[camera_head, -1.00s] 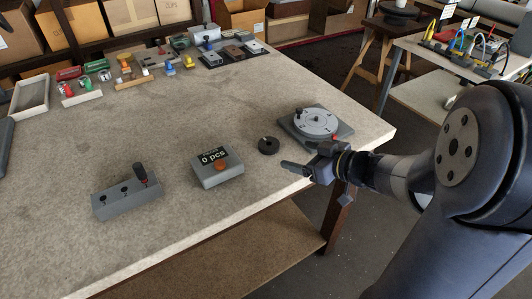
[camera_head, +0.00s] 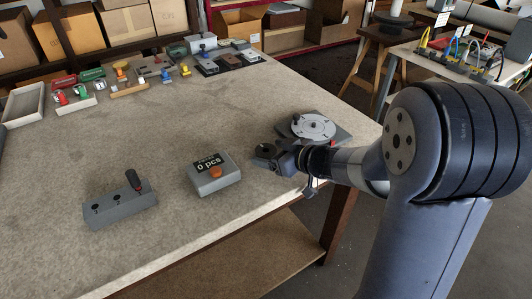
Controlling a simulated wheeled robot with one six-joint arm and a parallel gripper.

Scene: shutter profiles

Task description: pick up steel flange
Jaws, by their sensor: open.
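A dark round disc with a central hole (camera_head: 266,149), which looks like the steel flange, lies on the table near its right front edge. My gripper (camera_head: 271,153) reaches in from the right, with its dark jaws open right at the disc. The jaws overlap the disc in the picture and hide part of its rim. I cannot tell whether they touch it.
A round silver plate with black knobs on a grey base (camera_head: 318,128) stands close behind my gripper. Free tabletop lies between these and the back clutter.

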